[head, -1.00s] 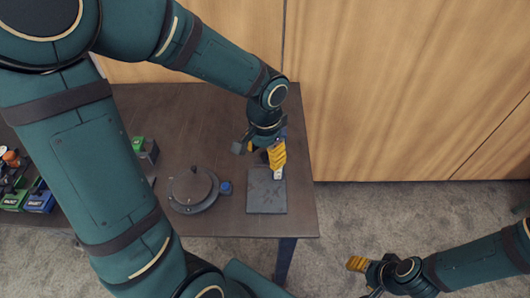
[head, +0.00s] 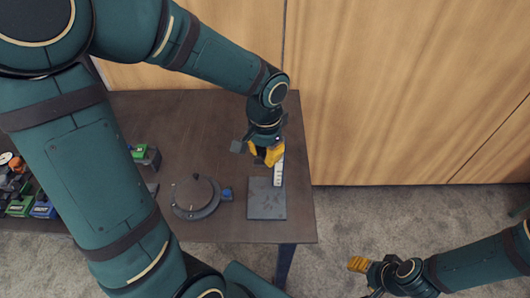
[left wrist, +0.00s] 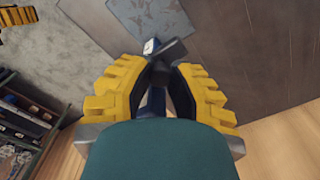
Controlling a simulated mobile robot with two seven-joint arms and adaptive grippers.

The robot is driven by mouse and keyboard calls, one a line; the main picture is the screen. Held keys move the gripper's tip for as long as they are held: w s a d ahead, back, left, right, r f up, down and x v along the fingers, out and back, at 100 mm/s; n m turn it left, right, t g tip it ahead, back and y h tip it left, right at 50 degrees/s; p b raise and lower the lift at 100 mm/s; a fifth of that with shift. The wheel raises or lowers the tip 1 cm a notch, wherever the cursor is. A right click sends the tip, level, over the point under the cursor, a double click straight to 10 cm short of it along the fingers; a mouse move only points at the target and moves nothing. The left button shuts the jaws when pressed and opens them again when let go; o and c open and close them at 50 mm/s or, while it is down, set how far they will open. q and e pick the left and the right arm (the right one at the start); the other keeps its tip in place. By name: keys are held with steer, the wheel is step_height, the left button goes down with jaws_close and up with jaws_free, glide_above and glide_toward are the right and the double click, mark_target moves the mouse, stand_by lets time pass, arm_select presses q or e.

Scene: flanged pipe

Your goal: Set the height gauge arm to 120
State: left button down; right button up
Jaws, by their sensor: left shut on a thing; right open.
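The height gauge shows in the head view as a flat grey base plate (head: 266,204) with a white graduated scale (head: 279,170) at its back right. The scale's figures are too small to read. My left gripper (head: 267,154), with yellow fingers, is at the upper part of the scale. In the left wrist view its fingers (left wrist: 157,90) are shut on a dark part (left wrist: 162,72), seemingly the gauge's arm; the gripper hides much of it. My right gripper (head: 357,264) is open and empty, low at the right, away from the table.
Green-marked blocks (head: 145,155) and several small items (head: 25,195) lie further left. The table (head: 230,125) is clear behind the turntable. Wood panels stand behind the table.

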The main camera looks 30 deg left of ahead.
mark_target(265, 155)
arm_select(q)
steer(key=shift+f, duration=0.1)
steer(key=c, duration=0.8)
jaws_free()
step_height(265, 155, up, 12)
